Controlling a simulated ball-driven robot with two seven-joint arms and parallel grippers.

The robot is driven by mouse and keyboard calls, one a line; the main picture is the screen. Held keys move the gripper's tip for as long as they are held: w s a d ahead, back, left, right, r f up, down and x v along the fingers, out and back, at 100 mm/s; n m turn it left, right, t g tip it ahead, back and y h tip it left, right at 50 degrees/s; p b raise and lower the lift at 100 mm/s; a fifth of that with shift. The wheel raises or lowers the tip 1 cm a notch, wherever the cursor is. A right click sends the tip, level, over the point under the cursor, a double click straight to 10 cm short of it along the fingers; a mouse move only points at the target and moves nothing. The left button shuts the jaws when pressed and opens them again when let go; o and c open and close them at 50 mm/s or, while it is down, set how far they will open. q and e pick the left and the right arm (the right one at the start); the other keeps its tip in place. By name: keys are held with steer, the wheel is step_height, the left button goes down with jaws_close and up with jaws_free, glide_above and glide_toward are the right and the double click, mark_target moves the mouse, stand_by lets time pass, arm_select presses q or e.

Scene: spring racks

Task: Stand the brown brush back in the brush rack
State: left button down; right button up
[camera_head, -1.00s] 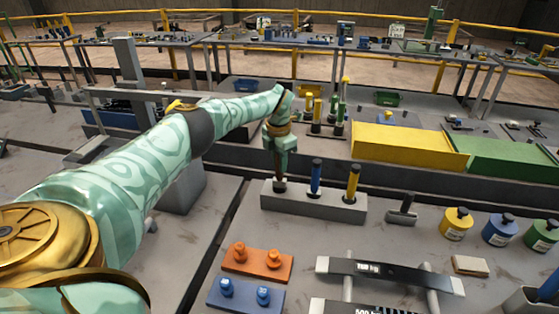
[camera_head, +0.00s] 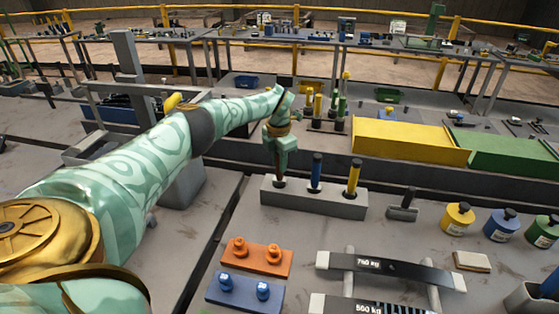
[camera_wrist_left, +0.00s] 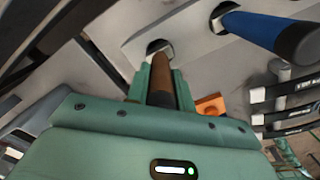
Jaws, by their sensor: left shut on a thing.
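The brush rack (camera_head: 335,208) is a long grey block standing on the table in the head view. A blue-handled brush (camera_head: 316,175) stands in its middle hole and a yellow-handled one (camera_head: 353,178) in its right hole. My left gripper (camera_head: 279,160) is shut on the brown brush (camera_head: 279,183), above the rack's left end. The brush points down, roughly upright, with its lower end at the left hole. In the left wrist view the brown brush (camera_wrist_left: 161,75) lines up with this hole; how deep it sits is hidden. My right gripper is not in view.
A small dark-handled tool (camera_head: 403,207) stands right of the rack. Yellow (camera_head: 458,218) and blue (camera_head: 501,225) jars are farther right. An orange plate (camera_head: 257,260) with knobs lies in front. Yellow (camera_head: 408,143) and green bins are behind. Bare table lies between rack and orange plate.

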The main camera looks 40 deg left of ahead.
arm_select(q)
steer(key=shift+f, duration=0.45)
steer(key=c, duration=0.6)
jaws_free()
steer(key=shift+c, duration=0.2)
steer(key=shift+r+p, duration=2.15)
steer(key=shift+r, duration=1.35)
